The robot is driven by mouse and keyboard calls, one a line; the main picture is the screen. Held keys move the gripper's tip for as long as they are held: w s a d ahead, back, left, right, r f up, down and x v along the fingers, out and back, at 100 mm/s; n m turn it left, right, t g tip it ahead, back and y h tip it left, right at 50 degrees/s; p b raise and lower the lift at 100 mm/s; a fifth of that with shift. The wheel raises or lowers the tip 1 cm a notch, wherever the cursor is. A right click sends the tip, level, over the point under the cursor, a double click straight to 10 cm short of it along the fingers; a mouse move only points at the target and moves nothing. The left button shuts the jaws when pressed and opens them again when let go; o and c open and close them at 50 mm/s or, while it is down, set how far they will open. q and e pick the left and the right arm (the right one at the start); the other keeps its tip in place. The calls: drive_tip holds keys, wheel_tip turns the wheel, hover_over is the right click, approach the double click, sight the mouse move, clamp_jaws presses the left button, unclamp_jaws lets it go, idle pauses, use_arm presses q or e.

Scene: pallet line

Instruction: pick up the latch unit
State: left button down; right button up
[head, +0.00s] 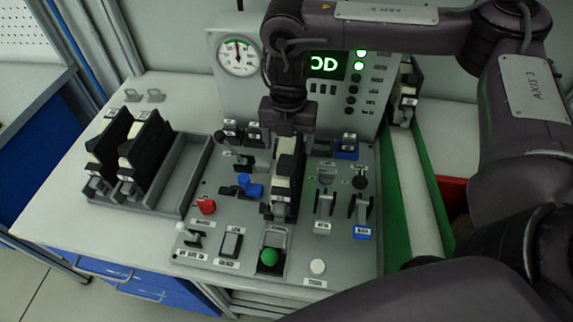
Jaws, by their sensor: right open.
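A black and cream unit (282,185), which looks like the latch unit, stands upright on the grey control panel near its middle. My right gripper (289,132) points down over the top of this unit. Its jaws are open, and the fingertips are partly lost against the dark unit, so I cannot tell whether they touch it. Two similar black units (146,150) stand in the grey rack (188,175) at the left, and another (406,92) stands at the far end of the green-sided conveyor. My left gripper is out of the picture.
Levers, a blue handle (249,186), a red knob (206,206) and a green button (268,257) surround the unit on the panel. A gauge (238,57) and lit display (326,65) stand behind. The conveyor (413,185) runs along the right. The rack's right slot is empty.

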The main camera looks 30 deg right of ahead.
sight(288, 148)
drive_tip(key=f, duration=0.2)
drive_tip(key=f+p, duration=0.1)
drive_tip(key=f, duration=0.1)
drive_tip(key=shift+w+d+f, duration=0.2)
drive_tip(key=shift+f, duration=0.3)
drive_tip(key=c, duration=0.6)
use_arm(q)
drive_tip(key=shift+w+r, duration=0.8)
use_arm(e)
clamp_jaws()
